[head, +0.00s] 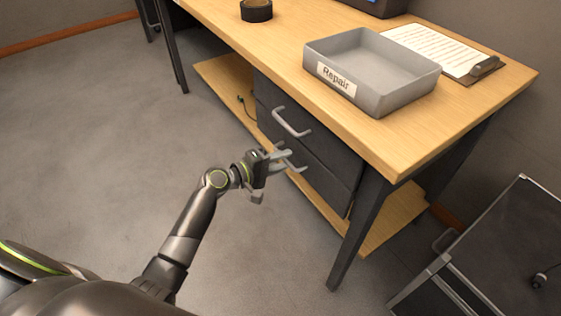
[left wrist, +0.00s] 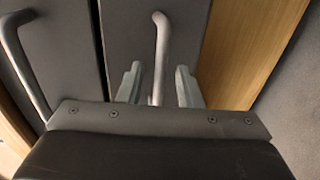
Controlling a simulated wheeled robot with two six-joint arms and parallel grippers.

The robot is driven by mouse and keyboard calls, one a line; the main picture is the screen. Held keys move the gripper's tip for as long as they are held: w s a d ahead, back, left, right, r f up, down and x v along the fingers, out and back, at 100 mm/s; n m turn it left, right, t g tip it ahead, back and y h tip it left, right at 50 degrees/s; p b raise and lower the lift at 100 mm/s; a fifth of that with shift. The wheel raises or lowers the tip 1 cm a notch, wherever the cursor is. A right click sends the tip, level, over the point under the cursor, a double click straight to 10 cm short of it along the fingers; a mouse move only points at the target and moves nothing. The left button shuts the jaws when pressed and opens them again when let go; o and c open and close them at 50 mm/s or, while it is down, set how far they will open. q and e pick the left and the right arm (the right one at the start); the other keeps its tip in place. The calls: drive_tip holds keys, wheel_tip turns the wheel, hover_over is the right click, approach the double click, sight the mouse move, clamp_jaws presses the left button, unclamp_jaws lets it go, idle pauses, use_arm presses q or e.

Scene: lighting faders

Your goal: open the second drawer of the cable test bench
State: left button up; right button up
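The cable test bench (head: 395,145) has a dark drawer unit with two stacked drawers under its wooden top. The upper drawer (head: 325,143) has a grey bar handle (head: 291,123). The second drawer (head: 325,188) is below it; both look shut. My left gripper (head: 287,160) is at the second drawer's handle, its fingers pointing at the drawer front. In the left wrist view, that handle (left wrist: 161,55) lies between the two open fingers (left wrist: 158,84), with a gap visible on each side. The upper drawer's handle (left wrist: 20,60) is at the left. My right gripper is not in view.
A grey tray marked "Repair" (head: 385,98), a clipboard (head: 440,48) and a roll of black tape (head: 256,10) are on the bench top. A lower wooden shelf (head: 225,83) runs beneath. A dark cart (head: 500,250) stands at the right. Floor at the left is clear.

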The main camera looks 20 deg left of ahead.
use_arm(q)
drive_tip(key=shift+c, duration=0.2)
drive_tip(key=c, duration=0.5)
clamp_jaws()
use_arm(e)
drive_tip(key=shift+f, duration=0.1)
